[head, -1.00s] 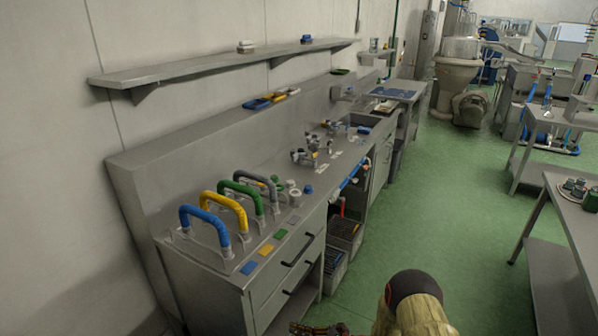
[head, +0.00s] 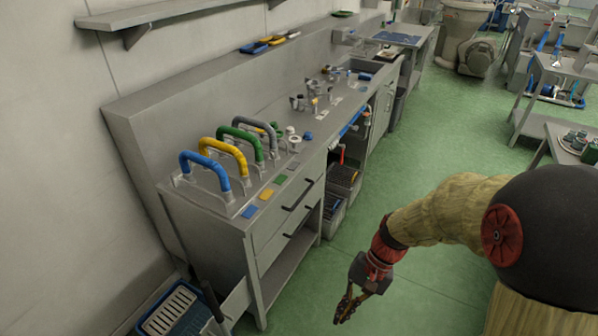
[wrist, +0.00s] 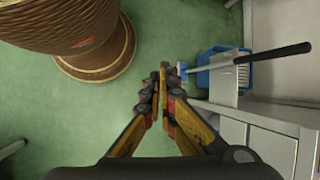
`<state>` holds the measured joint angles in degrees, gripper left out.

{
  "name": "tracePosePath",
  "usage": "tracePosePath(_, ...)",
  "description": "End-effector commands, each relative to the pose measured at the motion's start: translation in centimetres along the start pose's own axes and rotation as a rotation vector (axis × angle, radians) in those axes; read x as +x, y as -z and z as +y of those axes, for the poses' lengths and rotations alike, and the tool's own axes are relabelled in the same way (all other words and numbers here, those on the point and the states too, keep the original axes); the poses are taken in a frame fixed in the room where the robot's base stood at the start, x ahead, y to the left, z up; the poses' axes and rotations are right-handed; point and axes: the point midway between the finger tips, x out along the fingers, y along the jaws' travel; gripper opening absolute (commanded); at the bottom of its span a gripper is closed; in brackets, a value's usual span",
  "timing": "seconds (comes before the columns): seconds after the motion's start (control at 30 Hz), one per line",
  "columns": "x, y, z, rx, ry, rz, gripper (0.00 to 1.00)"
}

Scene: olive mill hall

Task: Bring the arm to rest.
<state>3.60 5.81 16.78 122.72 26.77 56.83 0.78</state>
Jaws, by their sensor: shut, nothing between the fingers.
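My gripper (head: 346,306) hangs over the green floor in the head view, to the right of the grey workbench (head: 235,226) and apart from it. Its fingers are closed together and hold nothing. In the wrist view my gripper (wrist: 163,80) points down at the floor with its fingertips together. My arm, in a tan sleeve with red and black joints, reaches in from the right of the head view.
Blue (head: 187,158), yellow (head: 238,152) and green (head: 262,138) handles stand on the bench. A blue bucket (head: 172,310) is at its near end; it also shows in the wrist view (wrist: 208,76). Green floor (head: 420,160) is open between the bench and the tables at right.

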Motion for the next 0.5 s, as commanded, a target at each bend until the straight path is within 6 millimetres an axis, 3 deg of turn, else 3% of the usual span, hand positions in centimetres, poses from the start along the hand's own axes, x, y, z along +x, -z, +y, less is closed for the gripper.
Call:
tracePosePath(0.1, -3.4, -1.6, 1.6, -0.11, -0.074, 0.12, 0.0)
tracePosePath(0.5, -12.9, -6.8, 5.5, -0.375, -0.267, 0.502, 0.0)
